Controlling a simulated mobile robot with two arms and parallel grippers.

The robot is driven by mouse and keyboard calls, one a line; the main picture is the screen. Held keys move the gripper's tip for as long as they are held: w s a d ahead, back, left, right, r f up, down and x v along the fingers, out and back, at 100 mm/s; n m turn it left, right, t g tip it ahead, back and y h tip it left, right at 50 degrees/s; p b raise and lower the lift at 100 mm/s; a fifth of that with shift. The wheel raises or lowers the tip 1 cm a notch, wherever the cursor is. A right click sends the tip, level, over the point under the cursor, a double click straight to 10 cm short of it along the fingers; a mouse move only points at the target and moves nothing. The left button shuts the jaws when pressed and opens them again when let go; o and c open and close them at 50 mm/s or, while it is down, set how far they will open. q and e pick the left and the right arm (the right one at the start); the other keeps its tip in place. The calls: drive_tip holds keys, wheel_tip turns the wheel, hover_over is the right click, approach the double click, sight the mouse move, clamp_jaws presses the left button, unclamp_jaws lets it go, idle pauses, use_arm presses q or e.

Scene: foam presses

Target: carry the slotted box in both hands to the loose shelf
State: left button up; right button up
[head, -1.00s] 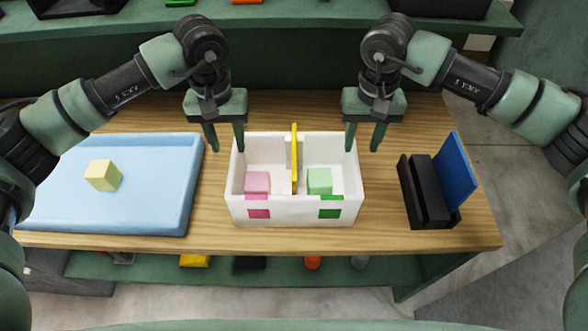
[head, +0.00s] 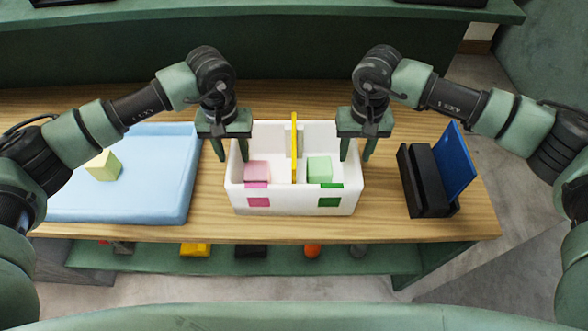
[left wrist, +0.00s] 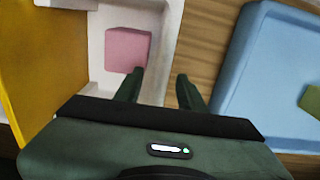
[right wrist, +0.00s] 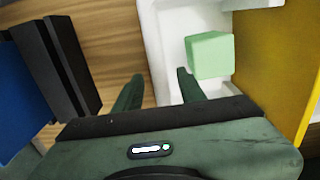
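The slotted box (head: 292,202) is white and open-topped, standing on the wooden table. A yellow divider (head: 294,150) stands upright in its middle. A pink block (head: 257,171) lies in the left compartment and a green block (head: 319,168) in the right one. Pink and green patches mark its front. My left gripper (head: 231,150) is open, its fingers on either side of the box's left wall, also seen in the left wrist view (left wrist: 160,90). My right gripper (head: 355,150) is open around the right wall, also seen in the right wrist view (right wrist: 158,90). I cannot tell which shelf is loose.
A blue tray (head: 130,216) with a yellow block (head: 103,166) is left of the box. A black holder (head: 423,185) with a blue panel (head: 456,165) is to the right. A green shelf (head: 290,263) with several small items runs below the tabletop; another green ledge is behind.

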use_arm(q)
clamp_jaws()
use_arm(e)
clamp_jaws()
use_arm(q)
drive_tip(key=shift+r, duration=0.15)
use_arm(e)
drive_tip(key=shift+r, duration=0.1)
